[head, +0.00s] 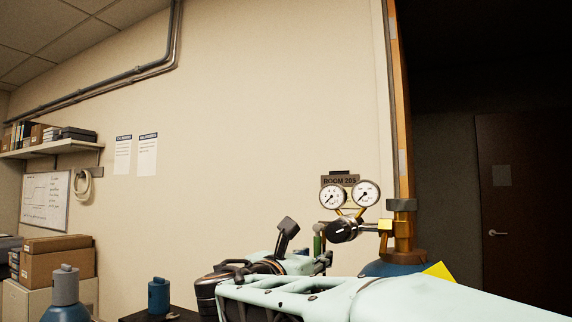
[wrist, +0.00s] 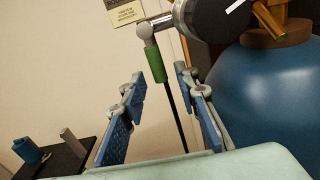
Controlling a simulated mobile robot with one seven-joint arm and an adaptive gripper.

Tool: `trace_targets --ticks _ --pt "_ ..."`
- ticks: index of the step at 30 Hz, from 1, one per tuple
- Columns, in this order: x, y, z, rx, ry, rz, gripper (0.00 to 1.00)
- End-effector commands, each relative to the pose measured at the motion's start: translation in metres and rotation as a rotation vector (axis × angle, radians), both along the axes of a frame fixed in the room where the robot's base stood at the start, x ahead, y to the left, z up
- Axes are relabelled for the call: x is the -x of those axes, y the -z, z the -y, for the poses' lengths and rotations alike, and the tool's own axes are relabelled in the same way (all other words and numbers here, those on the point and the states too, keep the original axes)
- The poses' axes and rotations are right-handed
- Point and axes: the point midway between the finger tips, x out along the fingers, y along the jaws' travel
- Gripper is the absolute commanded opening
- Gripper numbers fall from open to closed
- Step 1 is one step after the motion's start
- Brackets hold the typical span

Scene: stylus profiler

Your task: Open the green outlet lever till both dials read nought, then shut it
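The green outlet lever (wrist: 155,65) hangs almost straight down from a silver fitting on the regulator in the wrist view. It also shows small in the head view (head: 317,244), partly hidden by my arm. My gripper (wrist: 158,84) is open, its blue-padded fingers on either side of the lever's lower end. I see no clear contact. The left dial (head: 333,196) and right dial (head: 366,194) face me in the head view. Both needles appear to point to the lower left; the figures are too small to read surely.
The regulator's black knob (head: 343,230) sits below the dials, joined to the blue cylinder (wrist: 265,90) at right. A thin black hose (wrist: 178,115) runs down between my fingers. A dark table (wrist: 62,160) at lower left holds small objects.

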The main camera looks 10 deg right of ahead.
Motion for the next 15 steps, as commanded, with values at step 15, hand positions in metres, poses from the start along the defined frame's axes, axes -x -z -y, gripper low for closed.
trace_targets --ticks 15 --pt "0.036 -0.004 -0.027 -0.003 -0.006 0.008 0.29"
